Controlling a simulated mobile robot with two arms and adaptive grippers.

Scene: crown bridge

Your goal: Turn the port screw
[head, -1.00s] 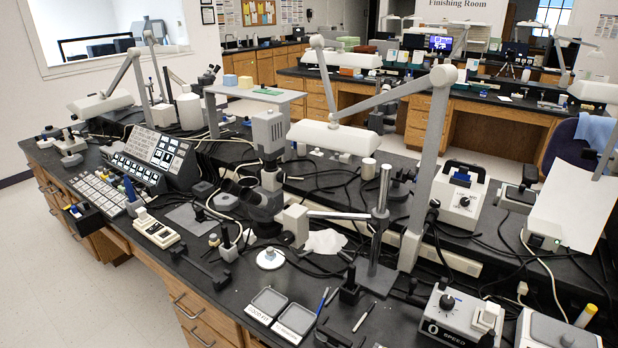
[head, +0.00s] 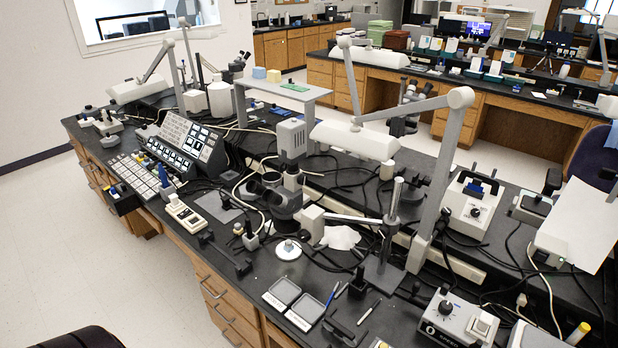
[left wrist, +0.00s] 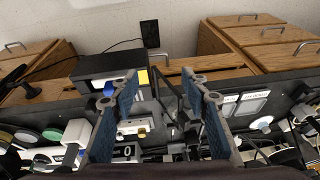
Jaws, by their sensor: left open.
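I cannot pick out the port screw for certain in either view; it is too small or hidden. On the workbench (head: 262,312) in the head view stand a microscope (head: 291,165) and a white disc with a small knob (head: 288,250). My left gripper (left wrist: 163,95) shows in the left wrist view, its two blue-padded fingers spread apart with nothing held between them. Beyond and below the fingers are a beige device (left wrist: 134,127) and a black box (left wrist: 110,66). My right gripper is in neither view.
Two small grey trays (head: 281,293) lie near the bench's front edge. A sloped button console (head: 184,142) and a keypad (head: 140,175) stand at left. A lamp arm (head: 440,175) rises at right, beside a control box (head: 459,315). Cables cross the bench.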

